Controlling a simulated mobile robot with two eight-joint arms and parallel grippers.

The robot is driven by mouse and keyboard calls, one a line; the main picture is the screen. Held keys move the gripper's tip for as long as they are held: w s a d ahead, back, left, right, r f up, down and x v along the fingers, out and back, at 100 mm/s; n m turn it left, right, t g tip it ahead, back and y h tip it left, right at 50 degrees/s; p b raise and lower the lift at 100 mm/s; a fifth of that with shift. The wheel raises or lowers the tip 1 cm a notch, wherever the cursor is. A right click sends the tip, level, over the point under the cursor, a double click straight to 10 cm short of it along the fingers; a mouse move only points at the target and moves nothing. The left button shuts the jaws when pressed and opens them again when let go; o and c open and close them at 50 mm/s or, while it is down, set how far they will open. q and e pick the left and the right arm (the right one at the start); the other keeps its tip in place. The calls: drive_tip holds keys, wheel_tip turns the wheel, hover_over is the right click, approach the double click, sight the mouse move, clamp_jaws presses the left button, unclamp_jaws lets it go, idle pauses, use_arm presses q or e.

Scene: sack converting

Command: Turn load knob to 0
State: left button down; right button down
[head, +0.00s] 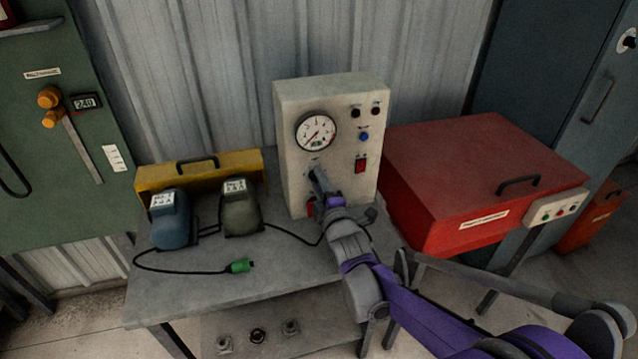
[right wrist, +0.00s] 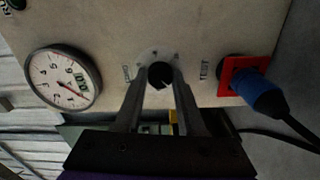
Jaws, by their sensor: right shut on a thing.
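The load knob (right wrist: 160,75) is a small black round knob on the front of the beige test box (head: 328,170). It sits below the round dial gauge (head: 316,132), which also shows at the left of the right wrist view (right wrist: 63,77). My right gripper (head: 314,172) reaches the box front from the lower right. In the right wrist view its two fingers (right wrist: 159,82) are on either side of the knob, shut on it. In the head view the gripper hides the knob. The marks around the knob are too small to read. My left gripper is not in view.
A red socket with a blue plug (right wrist: 262,97) is close beside the knob. Two motors, blue (head: 171,221) and dark green (head: 240,208), stand on the grey table (head: 290,272) with a loose green plug (head: 240,266). A red chest (head: 470,185) stands right of the box.

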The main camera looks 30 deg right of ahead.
idle(0.5)
drive_tip(key=c, duration=0.5)
unclamp_jaws()
drive_tip(key=p+v, duration=0.1)
drive_tip(key=v, duration=1)
drive_tip(key=shift+d, duration=0.1)
drive_tip(key=s+a+f+m+g+y+p, duration=0.1)
drive_tip(key=s+a+m+g+p, duration=0.2)
drive_tip(key=s, duration=0.3)
drive_tip(key=s+a+m+g+y+p, duration=0.2)
drive_tip(key=s+a+m+g+p, duration=0.2)
drive_tip(key=s+a+m+g, duration=0.1)
drive_tip(key=s+a+f+m+g+y+p, duration=0.1)
drive_tip(key=s+a+m+g+p, duration=0.3)
drive_tip(key=s, duration=0.3)
drive_tip(key=shift+s+a+f+m, duration=0.2)
drive_tip(key=shift+a+f+m, duration=0.2)
drive_tip(key=shift+m, duration=0.4)
